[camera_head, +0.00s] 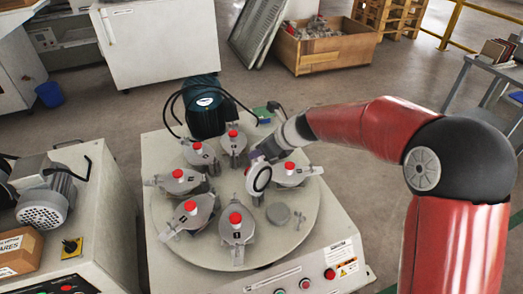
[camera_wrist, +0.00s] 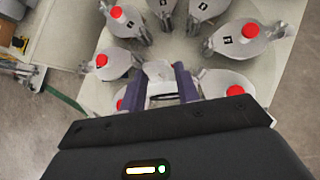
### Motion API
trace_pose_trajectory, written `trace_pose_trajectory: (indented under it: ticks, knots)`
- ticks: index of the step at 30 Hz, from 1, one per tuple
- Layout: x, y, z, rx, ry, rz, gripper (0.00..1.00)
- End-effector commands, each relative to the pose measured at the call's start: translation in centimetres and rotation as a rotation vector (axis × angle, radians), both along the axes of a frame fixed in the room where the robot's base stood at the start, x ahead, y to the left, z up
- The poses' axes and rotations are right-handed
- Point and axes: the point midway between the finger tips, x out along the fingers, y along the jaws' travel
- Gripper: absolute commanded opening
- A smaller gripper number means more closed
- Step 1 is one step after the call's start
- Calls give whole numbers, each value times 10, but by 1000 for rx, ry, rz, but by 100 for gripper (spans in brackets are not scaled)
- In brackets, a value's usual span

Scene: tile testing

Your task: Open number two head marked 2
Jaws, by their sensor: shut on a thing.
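Several grey heads with red knobs stand in a ring on a round table (camera_head: 205,255). One is at the front (camera_head: 237,230), one at the right (camera_head: 295,176) and one at the back (camera_head: 233,146). Their small dark number marks are too small to read, so I cannot tell which is head 2. My gripper (camera_wrist: 168,86) is shut on a pale grey handle-like part (camera_wrist: 158,69) between two heads in the wrist view. My wrist hides part of the table centre in the head view.
A dark green motor (camera_head: 206,106) with black cables stands behind the ring. A control panel with buttons (camera_head: 305,283) is at the front. A machine with a motor (camera_head: 45,205) stands at left.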

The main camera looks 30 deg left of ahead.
Motion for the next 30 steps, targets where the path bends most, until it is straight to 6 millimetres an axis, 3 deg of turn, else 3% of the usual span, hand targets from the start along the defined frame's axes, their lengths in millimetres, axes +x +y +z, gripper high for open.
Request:
trace_pose_trajectory:
  ticks: [1,9,10,14,23,30]
  knots:
    - [-5,10,4,14,-1,8,0]
    - [-5,10,4,15,-2,8,0]
    - [-5,10,4,15,-2,8,34]
    - [-4,8,3,12,-2,6,49]
    - [-2,4,4,8,-3,2,49]
    - [-2,-19,30,10,-6,3,49]
